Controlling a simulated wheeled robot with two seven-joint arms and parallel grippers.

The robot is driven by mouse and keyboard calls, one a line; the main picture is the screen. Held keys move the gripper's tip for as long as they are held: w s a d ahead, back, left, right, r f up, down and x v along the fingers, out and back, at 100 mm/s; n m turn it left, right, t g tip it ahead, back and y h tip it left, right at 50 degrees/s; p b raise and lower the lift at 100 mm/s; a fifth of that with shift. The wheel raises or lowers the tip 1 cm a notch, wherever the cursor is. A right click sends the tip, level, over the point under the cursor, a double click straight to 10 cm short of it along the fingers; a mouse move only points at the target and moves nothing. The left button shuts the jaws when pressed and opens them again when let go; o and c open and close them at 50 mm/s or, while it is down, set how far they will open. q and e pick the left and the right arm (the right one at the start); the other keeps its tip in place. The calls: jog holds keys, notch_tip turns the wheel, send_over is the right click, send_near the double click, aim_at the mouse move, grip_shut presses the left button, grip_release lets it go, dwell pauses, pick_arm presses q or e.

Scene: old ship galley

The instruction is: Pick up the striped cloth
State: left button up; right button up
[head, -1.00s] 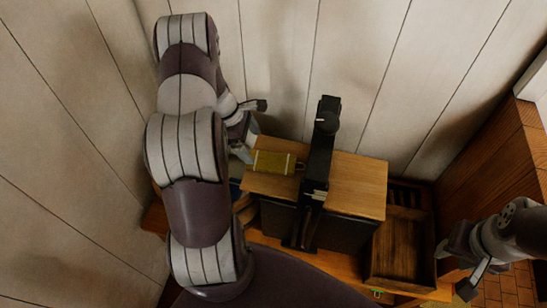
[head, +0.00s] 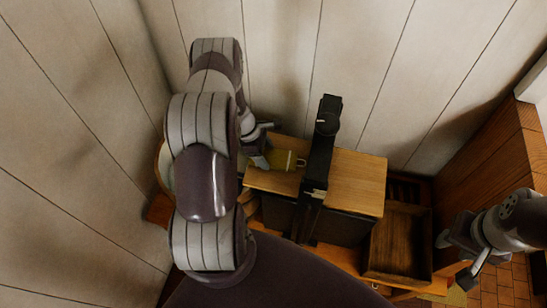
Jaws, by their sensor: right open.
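A flat olive-yellow piece with a pale edge band and a small loop at its right end, which looks like the striped cloth (head: 286,161), lies on top of a wooden box (head: 355,183). I cannot make out its stripes clearly. My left gripper (head: 265,144) is at the cloth's left end with its fingers apart, one behind the cloth and one over or beside its left part. The gripper hides that end, and I cannot tell whether it touches. My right gripper (head: 456,260) is open and empty at the far right, away from the box.
A tall black object (head: 323,140) stands close to the right of the cloth. An open wooden tray (head: 400,240) sits right of the box. A pale panelled wall (head: 370,60) rises behind. A round rim (head: 162,168) shows at the left behind my arm.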

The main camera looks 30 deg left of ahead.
pick_arm(q)
jog(key=shift+s, duration=0.15)
jog(key=shift+c, duration=0.5)
jog(key=shift+r, duration=0.4)
notch_tip(320, 180, up, 8)
jog(key=b, duration=0.4)
jog(key=f+b, duration=0.2)
jog(key=b, duration=0.1)
jog(key=f+b, duration=0.5)
jog(key=shift+w+d+b, duration=0.2)
jog(key=shift+w+b, duration=0.1)
jog(key=shift+w, duration=0.05)
jog(key=shift+d+r, duration=0.15)
jog(key=shift+s+d+f+b, duration=0.15)
jog(key=shift+f+b, duration=0.45)
jog(key=shift+b, duration=0.05)
jog(key=shift+d+f, duration=0.2)
jog(key=shift+f, duration=0.05)
jog(key=shift+a, duration=0.1)
